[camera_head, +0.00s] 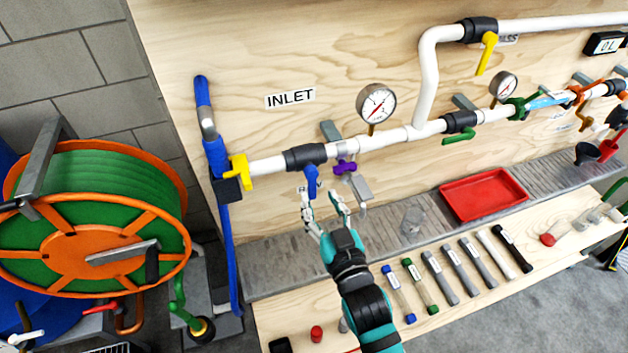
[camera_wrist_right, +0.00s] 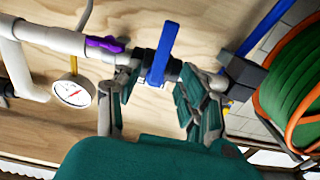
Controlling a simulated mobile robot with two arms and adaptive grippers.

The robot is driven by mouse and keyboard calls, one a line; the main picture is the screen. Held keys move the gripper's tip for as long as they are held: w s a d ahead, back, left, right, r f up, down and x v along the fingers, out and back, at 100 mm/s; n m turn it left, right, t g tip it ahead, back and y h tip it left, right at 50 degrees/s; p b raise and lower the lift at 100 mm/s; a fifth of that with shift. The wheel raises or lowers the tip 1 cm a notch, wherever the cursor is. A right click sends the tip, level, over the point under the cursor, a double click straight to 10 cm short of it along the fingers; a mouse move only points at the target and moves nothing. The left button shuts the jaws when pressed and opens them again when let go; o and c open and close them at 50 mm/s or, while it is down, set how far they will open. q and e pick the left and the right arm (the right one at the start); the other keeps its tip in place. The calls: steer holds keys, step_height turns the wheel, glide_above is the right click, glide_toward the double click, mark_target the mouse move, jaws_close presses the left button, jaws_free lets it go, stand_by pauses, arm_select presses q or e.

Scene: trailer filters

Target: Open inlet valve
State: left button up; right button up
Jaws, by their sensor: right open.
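The inlet valve is a black body (camera_head: 306,156) on the white pipe, below and right of the INLET sign (camera_head: 290,98). Its blue lever (camera_head: 312,182) hangs down, across the pipe. My right gripper (camera_head: 323,207) is open just below the valve, fingers pointing up at it. In the right wrist view the blue lever (camera_wrist_right: 162,52) stands across the pipe, between the spread fingers of the gripper (camera_wrist_right: 158,88). The gripper holds nothing, and I cannot tell whether a finger touches the lever. My left gripper is not in view.
A purple-handled fitting (camera_head: 345,167) sits close right of the valve, with a pressure gauge (camera_head: 376,104) above. A yellow fitting (camera_head: 238,171) and blue hose are at left, beyond them an orange-green hose reel (camera_head: 85,250). A red tray (camera_head: 484,196) and several filter tubes lie on the bench.

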mark_target(313, 186)
steer(key=x, duration=0.4)
steer(key=shift+w+a+p, duration=0.15)
steer(key=shift+w+p, duration=0.2)
steer(key=shift+w, duration=0.05)
jaws_close()
